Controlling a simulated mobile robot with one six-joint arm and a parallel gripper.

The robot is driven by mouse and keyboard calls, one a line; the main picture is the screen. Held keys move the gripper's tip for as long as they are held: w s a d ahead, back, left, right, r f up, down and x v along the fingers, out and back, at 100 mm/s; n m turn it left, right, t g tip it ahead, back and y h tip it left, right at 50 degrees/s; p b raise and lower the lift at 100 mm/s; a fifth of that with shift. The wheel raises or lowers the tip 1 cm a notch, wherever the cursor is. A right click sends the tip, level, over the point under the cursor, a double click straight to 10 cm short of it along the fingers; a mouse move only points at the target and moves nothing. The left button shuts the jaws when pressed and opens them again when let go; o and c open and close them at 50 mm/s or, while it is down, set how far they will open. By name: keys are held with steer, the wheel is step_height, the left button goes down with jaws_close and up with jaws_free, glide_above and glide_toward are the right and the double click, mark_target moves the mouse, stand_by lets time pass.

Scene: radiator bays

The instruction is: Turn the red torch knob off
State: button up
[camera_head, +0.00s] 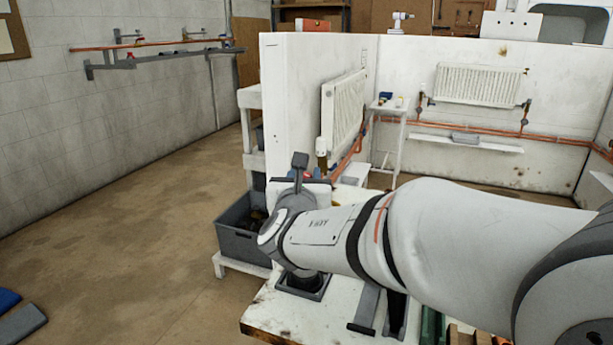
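My arm reaches in from the right over a white worktop (262,318). My gripper (301,172) is at the far side of my wrist, mostly hidden behind it; only dark grey parts show, and its fingers cannot be made out. A small red spot (307,174) shows right beside these dark parts, with a bit of blue near it. It may be the red torch knob, but it is too small and too covered to tell its shape or setting. I cannot tell whether my gripper touches it.
A grey crate (238,247) stands on a low white stand left of the worktop. A white partition (290,100) rises behind, with radiators (343,112) (478,84) and copper pipes (480,137) in the bay. A small white table (390,108) stands there. The floor at left is largely clear.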

steer(key=c, duration=0.5)
steer(key=shift+m+h, duration=0.3)
steer(key=shift+h, duration=0.2)
steer(key=shift+c, duration=0.2)
steer(key=m+h+p, duration=0.1)
steer(key=h+p, duration=0.1)
steer(key=shift+a+r+m+g+h, duration=0.1)
steer(key=shift+r+m+g+h, duration=0.05)
steer(key=shift+m+g+h, duration=0.2)
steer(key=m+g+h+p, duration=0.1)
steer(key=m+h, duration=0.1)
steer(key=m+g+h+p, duration=0.1)
steer(key=h+p, duration=0.1)
steer(key=h, duration=0.1)
steer(key=shift+m+g, duration=0.25)
steer(key=shift+m, duration=0.1)
steer(key=m+g+h+p, duration=0.4)
steer(key=shift+h, duration=0.25)
steer(key=shift+m+g+h+p, duration=0.75)
steer(key=shift+g+p, duration=0.25)
steer(key=shift+g, duration=0.5)
steer(key=shift+m, duration=0.25)
